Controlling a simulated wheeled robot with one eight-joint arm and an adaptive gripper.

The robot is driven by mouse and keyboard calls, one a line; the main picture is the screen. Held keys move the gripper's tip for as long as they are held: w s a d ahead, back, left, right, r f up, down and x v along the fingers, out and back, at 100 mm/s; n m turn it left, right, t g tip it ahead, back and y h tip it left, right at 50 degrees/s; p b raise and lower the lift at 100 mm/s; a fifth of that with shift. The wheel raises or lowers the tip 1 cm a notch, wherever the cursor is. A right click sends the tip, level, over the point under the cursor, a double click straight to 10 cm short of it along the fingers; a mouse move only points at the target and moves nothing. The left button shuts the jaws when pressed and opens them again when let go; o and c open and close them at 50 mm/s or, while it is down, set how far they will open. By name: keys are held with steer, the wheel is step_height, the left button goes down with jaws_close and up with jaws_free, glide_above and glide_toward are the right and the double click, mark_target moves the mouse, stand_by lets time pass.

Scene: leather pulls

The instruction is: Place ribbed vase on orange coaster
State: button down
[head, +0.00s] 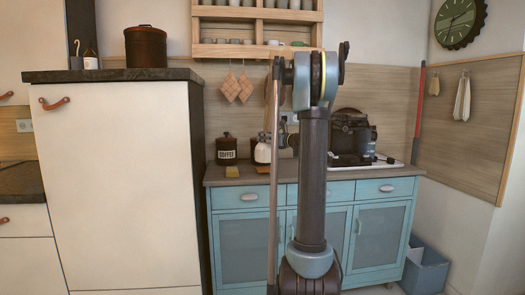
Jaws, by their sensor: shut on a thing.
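A pale cream vessel with a dark top (262,153), which I take for the ribbed vase, is above the blue cabinet's counter, just left of my arm. Its ribs are too small to make out. My gripper (272,143) is small and partly hidden behind my arm; it is shut on the vase at its upper right side. A small yellow-orange square (232,172), which I take for the orange coaster, lies on the counter left of the vase. A browner flat piece (262,170) lies below the vase; whether the two touch I cannot tell.
A dark coffee tin (226,150) stands behind the yellow-orange square. A tall white cabinet (118,175) rises at the left. Pot holders (238,88) hang above under a wooden shelf.

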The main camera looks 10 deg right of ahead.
mark_target(265, 145)
steer(key=shift+f, duration=2.15)
steer(key=c, duration=1.1)
jaws_free()
